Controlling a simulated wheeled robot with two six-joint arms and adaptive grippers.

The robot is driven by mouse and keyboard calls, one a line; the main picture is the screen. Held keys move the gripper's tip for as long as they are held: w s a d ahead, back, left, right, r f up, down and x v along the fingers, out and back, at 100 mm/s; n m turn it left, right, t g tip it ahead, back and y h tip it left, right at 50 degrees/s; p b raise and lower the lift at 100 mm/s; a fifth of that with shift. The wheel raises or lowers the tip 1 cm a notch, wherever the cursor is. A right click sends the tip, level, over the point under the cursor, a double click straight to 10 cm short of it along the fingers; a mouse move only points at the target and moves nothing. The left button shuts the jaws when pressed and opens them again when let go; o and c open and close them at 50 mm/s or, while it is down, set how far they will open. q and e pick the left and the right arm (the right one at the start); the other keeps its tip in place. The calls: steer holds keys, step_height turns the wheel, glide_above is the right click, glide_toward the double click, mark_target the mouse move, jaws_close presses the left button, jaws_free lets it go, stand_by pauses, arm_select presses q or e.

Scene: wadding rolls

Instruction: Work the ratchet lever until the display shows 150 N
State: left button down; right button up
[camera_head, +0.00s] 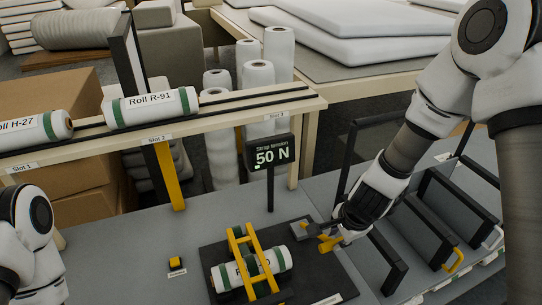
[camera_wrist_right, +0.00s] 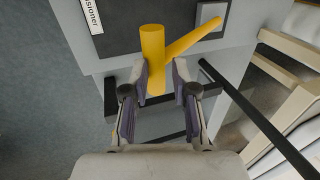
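The display (camera_head: 272,155) on a black post reads "50 N" under "Strap tension". The yellow ratchet lever (camera_head: 329,243) sits at the right edge of the dark tensioner plate (camera_head: 222,252), beside a grey block (camera_head: 300,231). My right gripper (camera_head: 340,232) is at the lever. In the right wrist view the lever's thick yellow handle (camera_wrist_right: 153,60) lies between the fingertips of my right gripper (camera_wrist_right: 160,78), with a narrow gap on its right side. A white roll (camera_head: 252,268) lies on the plate under yellow bars (camera_head: 256,252). My left arm shows at the left edge; its gripper is out of view.
A yellow button (camera_head: 176,263) stands on the grey bench left of the plate. Roll R-91 (camera_head: 150,107) and Roll H-27 (camera_head: 38,129) lie on the slotted rack behind. Black frames (camera_head: 455,213) stand on the right. The bench front left is clear.

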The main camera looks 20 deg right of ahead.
steer(key=s+f+b, duration=0.1)
steer(key=f+b, duration=0.2)
steer(key=s+f+b, duration=0.1)
steer(key=f+b, duration=0.2)
steer(key=s+f+b, duration=0.2)
steer(key=f+b, duration=0.1)
steer(key=shift+s+d, duration=0.1)
steer(key=shift+d, duration=0.05)
steer(key=shift+s+f+b, duration=0.1)
steer(key=shift+s+b, duration=0.15)
steer(key=shift+b, duration=0.05)
stand_by(0.6)
steer(key=w+r+p, duration=0.1)
steer(key=r+p, duration=0.2)
steer(key=p, duration=0.1)
steer(key=w+r+p, duration=0.2)
steer(key=r+p, duration=0.2)
steer(key=w+r+p, duration=0.2)
steer(key=r+p, duration=0.2)
steer(key=shift+a+r, duration=0.1)
steer(key=shift+a, duration=0.1)
steer(key=shift+w, duration=0.1)
stand_by(0.5)
